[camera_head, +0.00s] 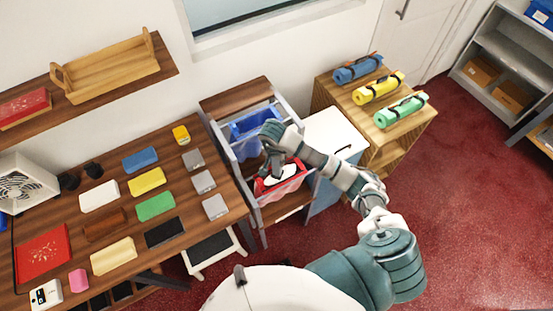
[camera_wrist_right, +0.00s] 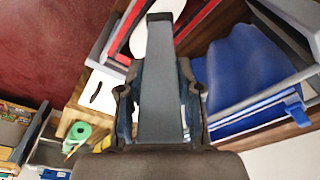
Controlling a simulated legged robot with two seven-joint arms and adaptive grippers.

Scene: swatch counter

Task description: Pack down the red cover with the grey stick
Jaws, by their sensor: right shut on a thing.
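The red cover (camera_head: 263,186) lies in the front bag or bin of a grey metal frame, with a white oval patch on it. Part of the red also shows at the top of the right wrist view (camera_wrist_right: 198,22). My right gripper (camera_head: 272,152) is above the back left part of the red cover. In the right wrist view it is shut on the grey stick (camera_wrist_right: 160,85), a flat bar pointing away from the fingers. Whether the stick touches the red cover I cannot tell. My left gripper is not in view.
A blue bag (camera_head: 243,125) hangs in the same frame (camera_head: 231,153) behind the red one. A table (camera_head: 187,228) with coloured swatches stands to the left. A white-topped cabinet (camera_head: 335,132) and a wooden stand with rolled mats (camera_head: 380,88) are to the right.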

